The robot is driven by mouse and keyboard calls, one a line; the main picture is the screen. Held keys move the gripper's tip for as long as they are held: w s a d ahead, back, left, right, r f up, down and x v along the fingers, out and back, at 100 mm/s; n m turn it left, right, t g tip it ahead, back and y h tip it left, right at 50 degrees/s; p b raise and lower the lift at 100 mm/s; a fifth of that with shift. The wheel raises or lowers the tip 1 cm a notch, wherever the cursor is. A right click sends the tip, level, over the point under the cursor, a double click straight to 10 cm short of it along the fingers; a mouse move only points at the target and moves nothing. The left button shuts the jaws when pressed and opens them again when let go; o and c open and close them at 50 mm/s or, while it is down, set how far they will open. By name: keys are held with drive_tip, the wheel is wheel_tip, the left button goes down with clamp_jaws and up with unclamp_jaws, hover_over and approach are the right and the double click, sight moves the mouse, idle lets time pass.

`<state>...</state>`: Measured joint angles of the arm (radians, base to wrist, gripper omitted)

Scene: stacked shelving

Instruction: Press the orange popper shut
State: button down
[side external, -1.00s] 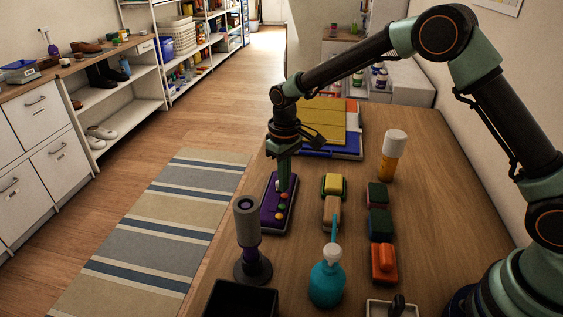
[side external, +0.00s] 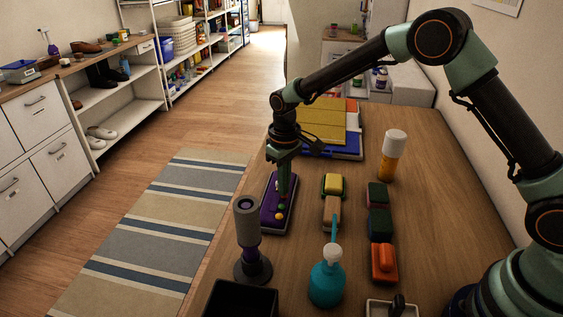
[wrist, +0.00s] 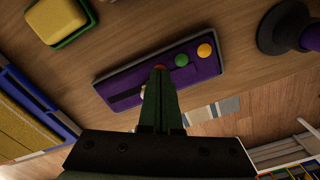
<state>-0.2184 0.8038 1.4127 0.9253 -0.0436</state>
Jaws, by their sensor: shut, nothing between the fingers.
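A purple board (side external: 268,215) with a pale edge lies on the table; it also shows in the wrist view (wrist: 125,77). A row of small round poppers runs along it: a red-orange one (wrist: 159,68), a green one (wrist: 182,60) and a yellow-orange one (wrist: 205,50) at the near end. A pale popper (side external: 277,185) sits farther along. My gripper (side external: 283,197) points down over the board, shut and empty. In the wrist view its tips (wrist: 160,76) partly cover the red-orange popper. I cannot tell if they touch it.
A grey-purple cylinder on a stand (side external: 247,240) and a turquoise bottle (side external: 326,283) stand nearer. Yellow and tan blocks (side external: 333,184) lie to the right, then dark blocks and an orange block (side external: 384,261). A folder stack (side external: 325,120) lies behind.

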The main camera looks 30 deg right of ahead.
drive_tip(key=shift+f, duration=0.55)
drive_tip(key=shift+r, duration=0.1)
idle(0.4)
drive_tip(key=shift+r, duration=3.45)
drive_tip(key=shift+d+r, duration=0.1)
drive_tip(key=shift+r, duration=0.15)
drive_tip(key=s+d+r+t, duration=0.2)
drive_tip(key=s+d+r, duration=0.15)
drive_tip(key=r, duration=0.45)
drive_tip(key=s+d+r+m+t, duration=0.1)
drive_tip(key=s+d+r, duration=0.1)
drive_tip(key=s, duration=0.6)
drive_tip(key=s+d+r+m+t, duration=0.2)
drive_tip(key=s+d, duration=0.3)
drive_tip(key=s, duration=0.3)
drive_tip(key=shift+s+r+t, duration=0.3)
drive_tip(key=shift+r, duration=0.45)
